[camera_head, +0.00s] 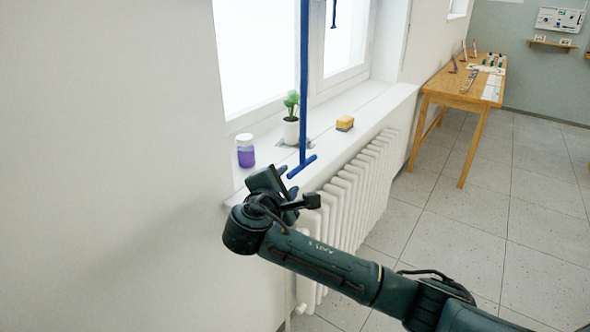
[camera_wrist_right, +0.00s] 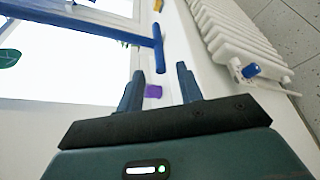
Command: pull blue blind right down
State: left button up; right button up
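A long blue rod (camera_head: 304,85) hangs down in front of the window and ends in a short blue crossbar handle (camera_head: 302,167). In the right wrist view the handle (camera_wrist_right: 160,48) lies just beyond the fingertips. A second blue pull (camera_head: 333,14) shows at the top, farther along the window. My right gripper (camera_head: 283,186) is just below and left of the near handle. In the wrist view its two fingers (camera_wrist_right: 159,78) are apart, with nothing held between them. The blind itself is not visible. My left gripper is not in view.
The white sill (camera_head: 373,108) holds a purple jar (camera_head: 245,151), a potted plant (camera_head: 291,129) and a yellow sponge (camera_head: 345,123). A white radiator (camera_head: 352,190) stands below it. A wooden table (camera_head: 452,97) stands at the back right. The tiled floor is clear.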

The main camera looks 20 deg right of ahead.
aim_at(292, 175)
jog(key=x, duration=0.6)
jog(key=shift+w, duration=0.15)
jog(key=shift+c, duration=0.2)
grip_shut()
jog(key=shift+d, duration=0.1)
